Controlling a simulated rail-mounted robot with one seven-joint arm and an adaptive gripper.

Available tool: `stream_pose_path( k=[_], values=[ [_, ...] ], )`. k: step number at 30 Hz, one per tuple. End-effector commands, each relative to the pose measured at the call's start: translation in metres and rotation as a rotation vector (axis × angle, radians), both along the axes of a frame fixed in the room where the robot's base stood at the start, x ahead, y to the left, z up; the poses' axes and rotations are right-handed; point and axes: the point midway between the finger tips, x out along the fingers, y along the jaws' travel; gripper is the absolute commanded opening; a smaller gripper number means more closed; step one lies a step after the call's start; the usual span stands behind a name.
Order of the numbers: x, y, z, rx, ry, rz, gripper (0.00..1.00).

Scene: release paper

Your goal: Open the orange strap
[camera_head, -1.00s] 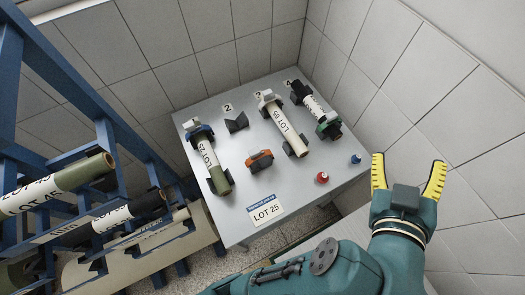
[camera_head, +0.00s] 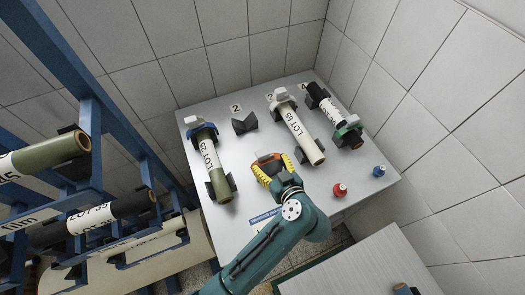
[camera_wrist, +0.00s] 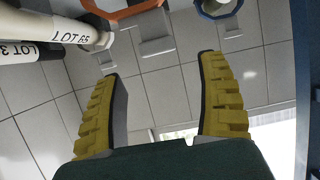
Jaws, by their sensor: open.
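The orange strap (camera_head: 265,157) sits at the front middle of the grey table, on the second holder. It is mostly hidden behind my gripper in the head view. In the wrist view part of the orange strap (camera_wrist: 122,11) shows at the top edge, with a grey latch tab (camera_wrist: 156,30) beside it. My gripper (camera_head: 273,164) is over the strap with its yellow fingers spread. In the wrist view my gripper (camera_wrist: 158,68) is open and empty, the strap lying beyond the fingertips. I cannot tell whether the fingers touch the strap.
The roll marked LOT 65 (camera_head: 299,133) lies right of the strap, a green-ended roll (camera_head: 212,163) left. A black holder (camera_head: 244,123) stands behind. Red (camera_head: 340,190) and blue (camera_head: 379,171) buttons are front right. A blue rack (camera_head: 95,175) with rolls stands left.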

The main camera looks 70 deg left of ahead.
Motion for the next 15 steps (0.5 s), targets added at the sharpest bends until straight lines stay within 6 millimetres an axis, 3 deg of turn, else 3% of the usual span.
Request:
stream_pose_path(
  k=[6, 15],
  values=[
    [-0.005, 0.045, -0.018, -0.002, 0.001, 0.003, 0.74],
    [-0.006, 0.064, -0.027, -0.001, -0.001, -0.002, 0.74]
  ],
)
